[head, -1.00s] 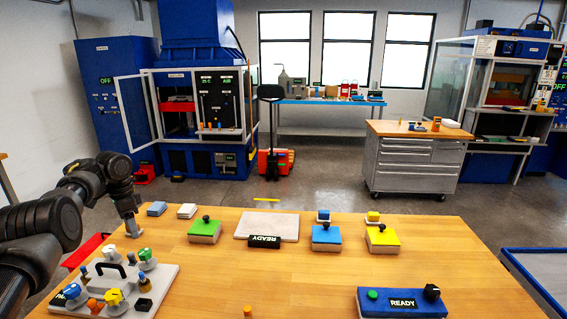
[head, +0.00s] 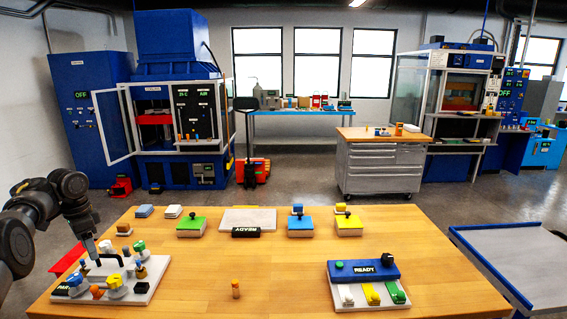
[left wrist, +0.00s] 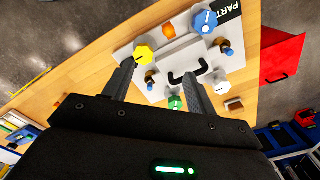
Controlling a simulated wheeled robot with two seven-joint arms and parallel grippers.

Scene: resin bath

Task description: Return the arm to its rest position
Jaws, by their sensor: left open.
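My left arm (head: 72,200) comes in from the left in the head view, bent, with its hand pointing down. My left gripper (head: 93,256) is at the far left part of a pale plate (head: 148,288) with knobs and a black handle (head: 106,259). In the left wrist view its two fingers (left wrist: 160,88) are apart, with nothing between them gripped. The plate (left wrist: 165,50), its handle (left wrist: 189,70) and several coloured knobs lie beyond the fingers. I cannot tell the exact gap between fingertips and plate. My right gripper is not in view.
A red tray (head: 68,259) is at the table's left edge. The table's middle is mostly clear.

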